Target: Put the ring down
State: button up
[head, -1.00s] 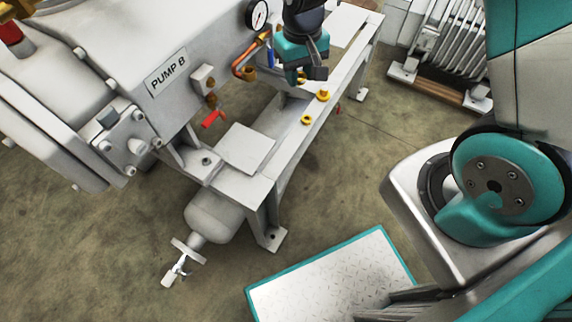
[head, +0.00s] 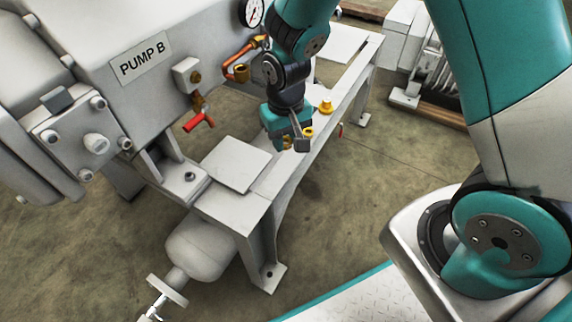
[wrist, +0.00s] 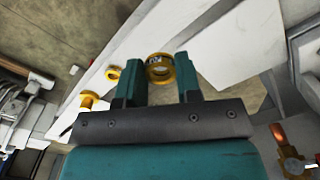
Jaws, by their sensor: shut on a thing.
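My gripper (head: 292,140) is low over the grey steel frame (head: 352,87) beside the pump. It is shut on a yellow ring (wrist: 160,67), which sits between the fingertips in the wrist view. In the head view the held ring (head: 287,143) is mostly hidden by the fingers. I cannot tell whether it touches the frame. A second yellow ring (wrist: 113,73) lies left of my gripper in the wrist view, and it also shows just right of the fingers in the head view (head: 309,131). A yellow flanged fitting (wrist: 88,100) stands further along the frame.
The pump housing labelled PUMP B (head: 140,58) stands left, with a red-handled valve (head: 200,121), a copper pipe (head: 240,50) and a gauge (head: 250,12) close to my arm. A flat pale plate (head: 235,163) lies at the frame's near end.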

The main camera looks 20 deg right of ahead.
aim_at(286, 166)
jog(key=shift+f+b, duration=1.05)
jog(key=shift+f, duration=2.45)
jog(key=shift+f, duration=0.15)
jog(key=o, duration=0.9)
